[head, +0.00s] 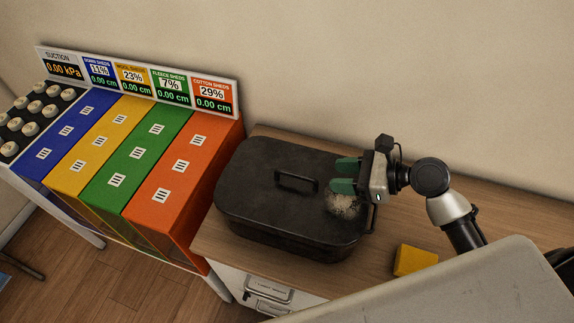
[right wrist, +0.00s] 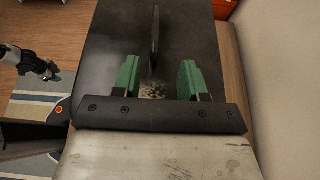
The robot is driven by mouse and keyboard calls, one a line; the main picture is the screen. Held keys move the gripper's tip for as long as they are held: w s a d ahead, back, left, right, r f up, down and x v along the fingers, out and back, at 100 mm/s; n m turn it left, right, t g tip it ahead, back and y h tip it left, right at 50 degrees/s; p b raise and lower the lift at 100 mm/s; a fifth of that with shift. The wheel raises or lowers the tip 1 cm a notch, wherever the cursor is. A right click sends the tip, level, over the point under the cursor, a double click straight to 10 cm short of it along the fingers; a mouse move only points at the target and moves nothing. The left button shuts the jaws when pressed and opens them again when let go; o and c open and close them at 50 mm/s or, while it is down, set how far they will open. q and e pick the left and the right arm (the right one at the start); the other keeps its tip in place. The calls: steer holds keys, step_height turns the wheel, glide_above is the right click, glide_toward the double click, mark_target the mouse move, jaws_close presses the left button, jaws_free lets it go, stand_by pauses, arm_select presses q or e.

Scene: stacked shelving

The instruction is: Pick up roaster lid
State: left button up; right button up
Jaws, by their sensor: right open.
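The dark roaster lid (head: 255,200) sits on the black roaster (head: 290,243) on a wooden top. Its raised bar handle (head: 297,182) stands at the lid's middle. My right gripper (head: 346,175) is open over the lid's right part, with its green fingers pointing at the handle but short of it. In the right wrist view the handle (right wrist: 155,38) shows edge-on, ahead of and between the two fingers (right wrist: 159,78). A pale speckled patch (head: 345,205) lies on the lid beside the fingers. What looks like my left gripper (right wrist: 42,68) hangs at the far left, too small to read.
A yellow block (head: 415,260) lies on the wooden top (head: 385,235) right of the roaster. Blue, yellow, green and orange bins (head: 180,165) with a display panel (head: 135,80) stand close on the left. The wall rises behind. A patterned rug (right wrist: 32,108) lies on the floor.

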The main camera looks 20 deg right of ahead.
mark_target(299, 175)
steer(key=shift+w+a, duration=0.1)
steer(key=shift+a, duration=0.9)
steer(key=shift+a+f+p, duration=0.35)
steer(key=shift+a+p, duration=0.05)
steer(key=shift+a, duration=0.5)
steer(key=shift+w+a+f, duration=0.15)
steer(key=shift+w+a, duration=0.05)
steer(key=shift+w, duration=0.15)
steer(key=x, duration=0.2)
steer(key=w+p+x, duration=0.1)
steer(key=x, duration=0.1)
steer(key=shift+w+p, duration=0.1)
steer(key=shift+p, duration=0.2)
steer(key=shift+w+a, duration=0.15)
steer(key=shift+a, duration=0.05)
steer(key=shift+a+f, duration=0.15)
steer(key=c, duration=0.4)
jaws_close()
arm_select(q)
steer(key=s+r, duration=0.2)
steer(key=s, duration=0.1)
steer(key=shift+s+r, duration=0.3)
steer(key=shift+w, duration=0.2)
